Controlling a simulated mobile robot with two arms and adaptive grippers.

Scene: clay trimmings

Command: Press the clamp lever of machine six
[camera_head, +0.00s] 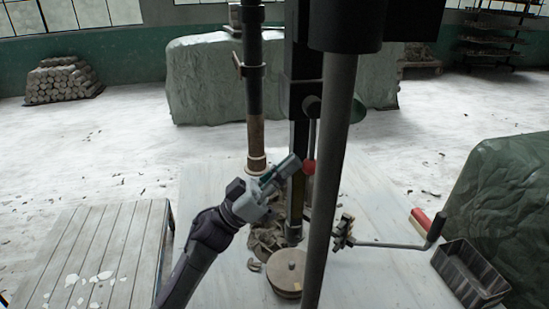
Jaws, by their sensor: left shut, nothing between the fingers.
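A lever with a thin rod and a red knob (309,167) hangs from a dark upright machine column (300,60) in the middle of the head view. My left gripper (289,167) is shut and empty. Its fingertips are just left of the red knob; I cannot tell whether they touch it. A bent crank with a black handle (436,229) sticks out to the right, lower down. I can read no number on the machine. A thick grey post (336,150) hides part of it. My right gripper is not in view.
A round wooden disc (287,270) and crumpled brown material lie on the pale base plate (215,190). A dark metal bin (468,273) and a red-edged brush (421,219) are at right. A slatted platform (100,245) stands at left. Green-sheeted bulks stand behind and at right.

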